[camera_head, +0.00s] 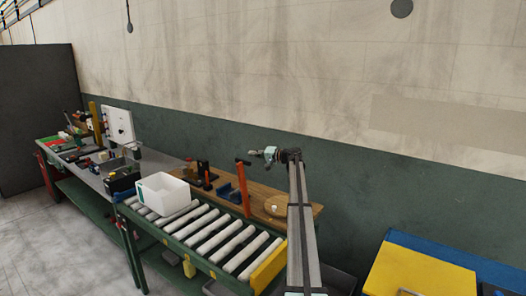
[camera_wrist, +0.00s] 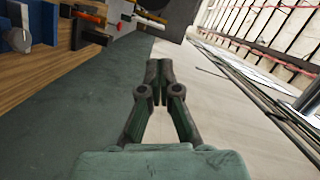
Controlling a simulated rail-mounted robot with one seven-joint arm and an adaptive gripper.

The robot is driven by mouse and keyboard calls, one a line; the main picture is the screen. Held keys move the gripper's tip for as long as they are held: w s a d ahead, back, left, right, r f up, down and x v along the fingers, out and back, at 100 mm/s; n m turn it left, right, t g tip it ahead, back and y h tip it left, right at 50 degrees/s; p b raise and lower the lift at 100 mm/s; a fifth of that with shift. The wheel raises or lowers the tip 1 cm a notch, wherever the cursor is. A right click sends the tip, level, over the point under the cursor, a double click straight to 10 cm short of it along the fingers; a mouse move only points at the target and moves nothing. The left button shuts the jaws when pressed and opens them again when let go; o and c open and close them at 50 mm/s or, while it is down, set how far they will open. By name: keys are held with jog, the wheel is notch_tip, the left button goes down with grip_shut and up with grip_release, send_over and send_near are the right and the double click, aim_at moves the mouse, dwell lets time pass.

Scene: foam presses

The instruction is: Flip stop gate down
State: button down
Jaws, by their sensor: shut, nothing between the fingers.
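A yellow plate (camera_head: 268,268), which looks like the stop gate, stands tilted up across the right end of the roller conveyor (camera_head: 212,240). My gripper (camera_head: 268,153) is raised in front of the wall, above and behind the conveyor, well apart from the yellow plate. In the wrist view my gripper (camera_wrist: 158,72) has its fingers together with nothing between them. The yellow plate does not show in the wrist view. My arm link passes just right of the plate in the head view.
A white bin (camera_head: 163,194) sits on the left rollers. A wooden shelf (camera_head: 290,197) behind holds an orange upright bar (camera_head: 243,185), a blue vise (camera_head: 226,192) and a round wooden disc (camera_head: 277,206). A yellow and blue surface (camera_head: 420,270) stands at right.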

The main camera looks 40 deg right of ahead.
jog(key=shift+s+a+f+b, duration=0.2)
jog(key=shift+a+f+b, duration=0.05)
jog(key=shift+a+b, duration=0.3)
jog(key=shift+s+a+f+b, duration=0.2)
jog(key=shift+a+b, duration=0.3)
jog(key=shift+a, duration=0.1)
jog(key=shift+s+a+f+b, duration=0.2)
jog(key=shift+a+f+b, duration=0.05)
jog(key=shift+a+b, duration=0.3)
jog(key=shift+a+f, duration=0.1)
jog(key=shift+a, duration=0.05)
